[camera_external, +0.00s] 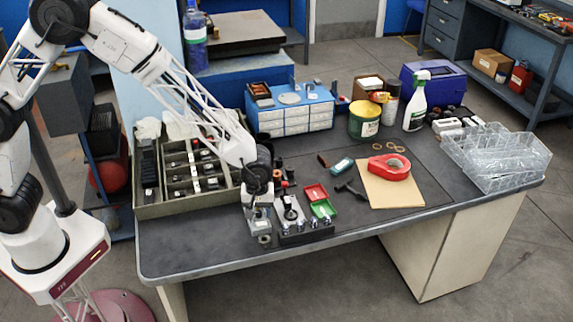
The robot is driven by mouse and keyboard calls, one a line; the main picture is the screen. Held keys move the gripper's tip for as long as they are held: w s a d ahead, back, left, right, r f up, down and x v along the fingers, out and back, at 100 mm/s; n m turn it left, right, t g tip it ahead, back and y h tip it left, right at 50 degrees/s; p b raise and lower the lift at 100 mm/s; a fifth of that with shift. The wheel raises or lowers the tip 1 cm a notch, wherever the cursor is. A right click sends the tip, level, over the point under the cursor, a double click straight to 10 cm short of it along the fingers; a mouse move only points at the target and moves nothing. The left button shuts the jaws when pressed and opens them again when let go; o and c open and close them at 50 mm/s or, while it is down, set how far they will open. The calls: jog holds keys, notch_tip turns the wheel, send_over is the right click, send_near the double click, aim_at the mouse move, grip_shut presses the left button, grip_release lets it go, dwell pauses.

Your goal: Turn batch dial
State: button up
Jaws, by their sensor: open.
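A small dark device (306,232) sits near the front edge of the bench, with several silver knobs along its front and a black part on its top plate. I cannot tell which of these is the batch dial. My gripper (264,239) points down just left of this device, close to the bench top. It is open, and I see nothing held in it. The fingers are small in this view, so I cannot tell whether they touch anything. My wrist and hand hide part of the bench behind them.
Red and green trays (319,200) stand right behind the device. A compartment box (150,210) stands to the left. The front right bench top is clear.

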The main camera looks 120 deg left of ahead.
aim_at(259, 212)
jog(key=n, duration=0.6)
jog(key=shift+n, duration=0.4)
jog(key=shift+r+n, duration=0.15)
jog(key=shift+n, duration=0.35)
notch_tip(259, 212, up, 8)
jog(key=shift+f, duration=0.2)
jog(key=s+d+r+m, duration=0.3)
jog(key=d+r+m, duration=0.3)
jog(key=d+r, duration=0.2)
jog(key=s+d+r+m+t, duration=0.1)
jog(key=s+d+r+m, duration=0.2)
jog(key=d, duration=1)
jog(key=shift+s+r+m, duration=0.2)
jog(key=shift+r+m, duration=1.2)
jog(key=shift+r, duration=1.1)
